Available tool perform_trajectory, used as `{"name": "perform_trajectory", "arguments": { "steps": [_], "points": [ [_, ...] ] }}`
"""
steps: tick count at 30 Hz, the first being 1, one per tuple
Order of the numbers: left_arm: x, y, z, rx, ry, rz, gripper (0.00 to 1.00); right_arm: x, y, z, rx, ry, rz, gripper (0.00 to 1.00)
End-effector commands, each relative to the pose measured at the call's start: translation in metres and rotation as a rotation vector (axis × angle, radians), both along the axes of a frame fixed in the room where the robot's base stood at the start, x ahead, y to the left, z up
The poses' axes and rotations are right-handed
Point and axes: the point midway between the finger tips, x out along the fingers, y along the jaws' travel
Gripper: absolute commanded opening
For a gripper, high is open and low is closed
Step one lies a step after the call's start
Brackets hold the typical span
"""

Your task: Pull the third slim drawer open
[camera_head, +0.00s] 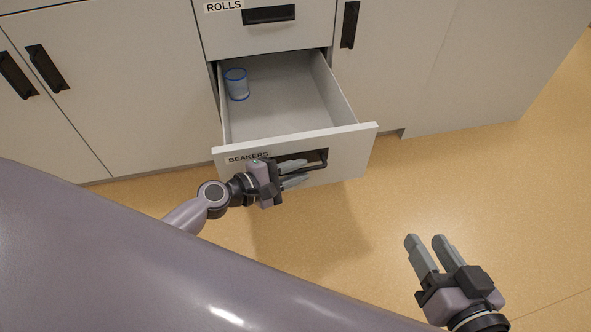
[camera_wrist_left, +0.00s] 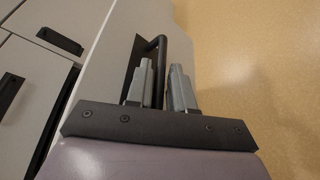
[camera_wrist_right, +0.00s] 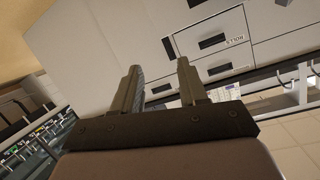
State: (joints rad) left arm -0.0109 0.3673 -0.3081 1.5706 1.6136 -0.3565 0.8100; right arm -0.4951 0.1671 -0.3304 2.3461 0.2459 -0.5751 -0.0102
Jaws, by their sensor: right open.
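The slim drawer labelled BEAKERS (camera_head: 343,145) is pulled well out of the cabinet below the drawer labelled ROLLS (camera_head: 265,35). The black bar handle (camera_head: 322,162) of the open drawer is on its front; it also shows in the left wrist view (camera_wrist_left: 161,44). My left gripper (camera_head: 298,172) is at this handle, with the bar running between its fingers, which sit close on it. The fingers hide part of the handle. My right gripper (camera_head: 424,240) is open and empty, in the air over the floor at the lower right.
A clear blue-rimmed beaker (camera_head: 237,85) stands in the drawer's back left. Closed cabinet doors with black handles flank the drawers, one at the left (camera_head: 120,85) and one at the right (camera_head: 400,60). The tan floor (camera_head: 480,180) at the right is clear.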

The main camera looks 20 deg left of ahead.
Motion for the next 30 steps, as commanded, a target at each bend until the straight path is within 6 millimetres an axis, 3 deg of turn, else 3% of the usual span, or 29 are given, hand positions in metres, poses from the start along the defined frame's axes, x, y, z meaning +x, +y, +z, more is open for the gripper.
{"name": "perform_trajectory", "arguments": {
  "steps": [5,18,30],
  "points": [
    [-0.007,0.005,0.002,0.0,0.002,0.001,0.22,-0.001,0.0,-0.002,0.0,0.009,0.002,0.43],
    [-0.05,0.037,0.013,0.0,0.001,0.0,0.22,-0.002,0.004,-0.005,0.016,0.041,0.011,0.43],
    [-0.056,0.041,0.016,0.0,0.0,0.0,0.22,0.0,0.005,-0.003,0.021,0.04,0.011,0.43]
  ]
}}
